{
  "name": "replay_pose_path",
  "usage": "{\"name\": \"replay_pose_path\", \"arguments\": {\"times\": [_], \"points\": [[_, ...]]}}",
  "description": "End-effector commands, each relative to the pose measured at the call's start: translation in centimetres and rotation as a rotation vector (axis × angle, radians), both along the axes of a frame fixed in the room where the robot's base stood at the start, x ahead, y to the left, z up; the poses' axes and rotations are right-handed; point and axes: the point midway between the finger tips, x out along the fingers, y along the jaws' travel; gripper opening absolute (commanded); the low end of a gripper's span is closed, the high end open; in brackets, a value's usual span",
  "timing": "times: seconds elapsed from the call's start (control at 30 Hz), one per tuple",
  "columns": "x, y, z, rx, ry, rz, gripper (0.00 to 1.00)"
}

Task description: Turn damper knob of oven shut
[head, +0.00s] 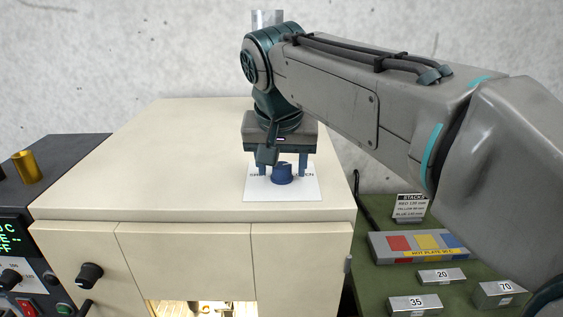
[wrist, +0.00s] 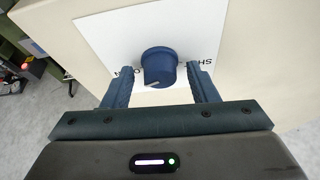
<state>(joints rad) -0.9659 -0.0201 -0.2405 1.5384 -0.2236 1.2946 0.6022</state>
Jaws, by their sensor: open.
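The damper knob (head: 282,173) is a dark blue round knob on a white label plate (head: 284,192) on top of the oven (head: 140,165). My gripper (head: 283,168) points down over it, fingers open on either side of the knob. The SHUT lettering lies on the right, partly hidden by a finger.
A black-knobbed panel (head: 75,265) is on the oven's front. A dark instrument with a green display (head: 14,238) stands at left. At right, a green bench holds a hot plate rack (head: 418,246) and numbered metal blocks (head: 415,304). The oven top left of my gripper is clear.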

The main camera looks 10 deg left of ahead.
Motion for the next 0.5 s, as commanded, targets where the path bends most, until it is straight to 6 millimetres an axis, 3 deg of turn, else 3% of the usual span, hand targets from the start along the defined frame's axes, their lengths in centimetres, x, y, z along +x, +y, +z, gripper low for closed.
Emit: {"name": "replay_pose_path", "arguments": {"times": [0.17,0.33,0.5], "points": [[-0.01,0.02,-0.01,0.0,0.0,0.0,0.53],[-0.01,0.03,0.0,0.0,0.0,0.001,0.09],[-0.02,0.02,0.01,0.0,0.0,0.002,0.09]]}}
